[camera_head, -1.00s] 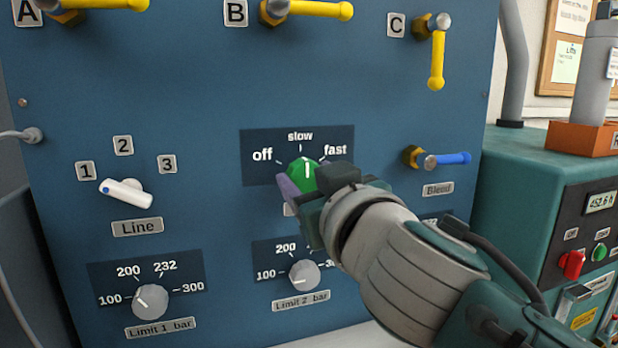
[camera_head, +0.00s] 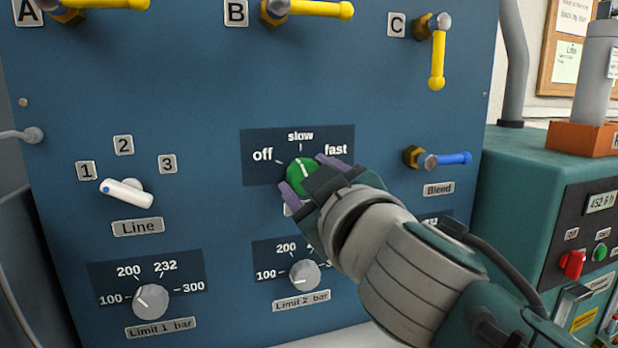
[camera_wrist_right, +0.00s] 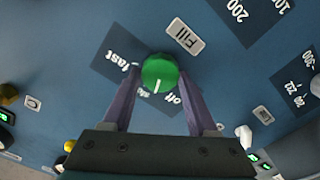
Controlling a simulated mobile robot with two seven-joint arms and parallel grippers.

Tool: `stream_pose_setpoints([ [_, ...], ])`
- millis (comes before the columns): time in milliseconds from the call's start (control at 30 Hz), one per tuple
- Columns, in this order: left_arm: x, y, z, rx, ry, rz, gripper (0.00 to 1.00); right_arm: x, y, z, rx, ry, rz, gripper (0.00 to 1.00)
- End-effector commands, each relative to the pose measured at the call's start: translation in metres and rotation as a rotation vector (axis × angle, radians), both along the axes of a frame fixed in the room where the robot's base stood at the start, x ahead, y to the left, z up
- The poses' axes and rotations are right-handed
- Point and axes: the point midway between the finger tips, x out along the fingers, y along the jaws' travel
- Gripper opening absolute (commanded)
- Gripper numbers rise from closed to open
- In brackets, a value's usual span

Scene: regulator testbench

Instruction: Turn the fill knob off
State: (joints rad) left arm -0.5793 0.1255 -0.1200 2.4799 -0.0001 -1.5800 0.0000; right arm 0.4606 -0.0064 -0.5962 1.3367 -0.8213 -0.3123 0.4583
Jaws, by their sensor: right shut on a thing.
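The green fill knob (camera_head: 299,177) sits on the dark scale plate (camera_head: 258,175) marked off, slow and fast. Its white mark points up at about slow. My right gripper (camera_head: 307,175) is shut on the knob, with one purple finger at its lower left and one at its upper right. In the right wrist view the fill knob (camera_wrist_right: 159,70) lies between the two finger ends, the Fill label (camera_wrist_right: 184,36) is clear, and part of the slow and off lettering is covered. My left gripper is not in view.
Below is the Limit 2 knob (camera_head: 304,274), close under my right gripper. The white Line lever (camera_head: 127,193) and Limit 1 knob (camera_head: 150,301) are left. The blue Bleed valve handle (camera_head: 446,160) is right. Yellow valve handles (camera_head: 437,65) are above.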

Motion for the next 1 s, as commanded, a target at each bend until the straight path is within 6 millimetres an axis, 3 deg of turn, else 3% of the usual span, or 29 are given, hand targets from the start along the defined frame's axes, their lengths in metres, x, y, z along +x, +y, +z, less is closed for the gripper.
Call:
stream_pose_setpoints([
  [500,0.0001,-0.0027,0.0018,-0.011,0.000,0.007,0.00,-0.0003,0.0008,-0.0018,-0.434,-0.139,-0.001,0.03],
  [1000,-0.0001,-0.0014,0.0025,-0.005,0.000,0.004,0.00,-0.0003,0.0011,-0.0022,-0.625,-0.202,-0.001,0.03],
])
